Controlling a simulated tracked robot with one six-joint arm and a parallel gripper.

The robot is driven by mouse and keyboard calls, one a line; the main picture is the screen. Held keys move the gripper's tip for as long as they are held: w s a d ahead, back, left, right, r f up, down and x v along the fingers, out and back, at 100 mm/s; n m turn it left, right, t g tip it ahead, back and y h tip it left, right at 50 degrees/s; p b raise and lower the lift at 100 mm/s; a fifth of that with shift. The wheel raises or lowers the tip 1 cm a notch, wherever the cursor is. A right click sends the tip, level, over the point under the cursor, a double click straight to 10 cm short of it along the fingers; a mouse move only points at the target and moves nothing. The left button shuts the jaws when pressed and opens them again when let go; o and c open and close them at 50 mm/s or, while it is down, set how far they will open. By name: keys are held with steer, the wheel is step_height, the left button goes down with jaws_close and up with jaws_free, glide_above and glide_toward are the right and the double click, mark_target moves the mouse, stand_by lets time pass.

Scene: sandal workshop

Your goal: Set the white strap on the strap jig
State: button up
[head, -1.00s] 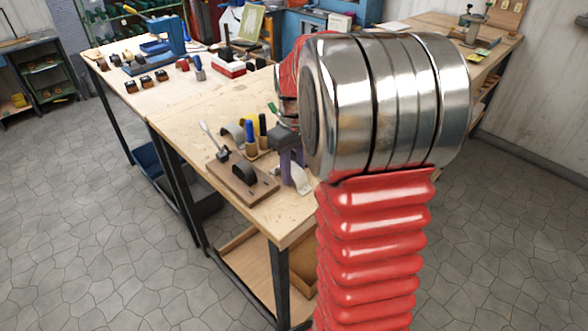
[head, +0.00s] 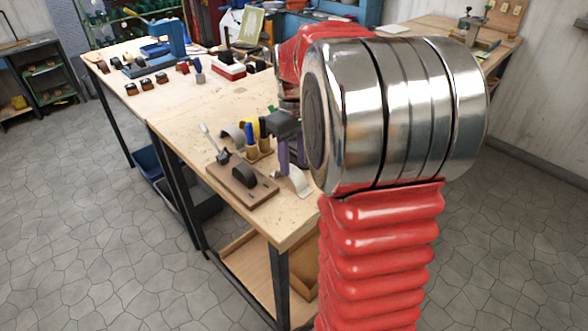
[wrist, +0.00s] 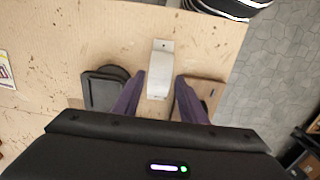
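The white strap (head: 301,184) is a short curved band on the wooden bench, near its front corner. In the wrist view the strap (wrist: 160,70) shows between my two fingertips, with a gap on each side. My gripper (head: 292,163) has purple fingers and points down behind the strap; it is open and empty in the wrist view (wrist: 160,80). The strap jig (head: 231,183), a brown board with a black arched form and a lever clamp, lies left of the strap. Part of its board (wrist: 212,90) shows beyond the right finger in the wrist view. My arm hides the bench farther right.
A dark block (wrist: 103,89) sits close to my left finger in the wrist view. The bench left of the jig is mostly clear.

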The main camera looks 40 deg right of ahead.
mark_target(292, 173)
step_height(292, 173, up, 8)
steer(key=shift+f, duration=0.2)
stand_by(0.6)
steer(key=s+a+f+t, duration=0.1)
steer(key=s+a+t, duration=0.1)
steer(key=s+a, duration=0.6)
steer(key=s+a+f+m+t, duration=0.1)
steer(key=s+a+f+t, duration=0.1)
steer(key=s+a, duration=0.6)
steer(key=a+t, duration=0.1)
steer(key=a, duration=0.5)
steer(key=shift+a+f+m+t, duration=0.2)
steer(key=shift+a+m+t, duration=0.05)
steer(key=shift+m+t, duration=0.05)
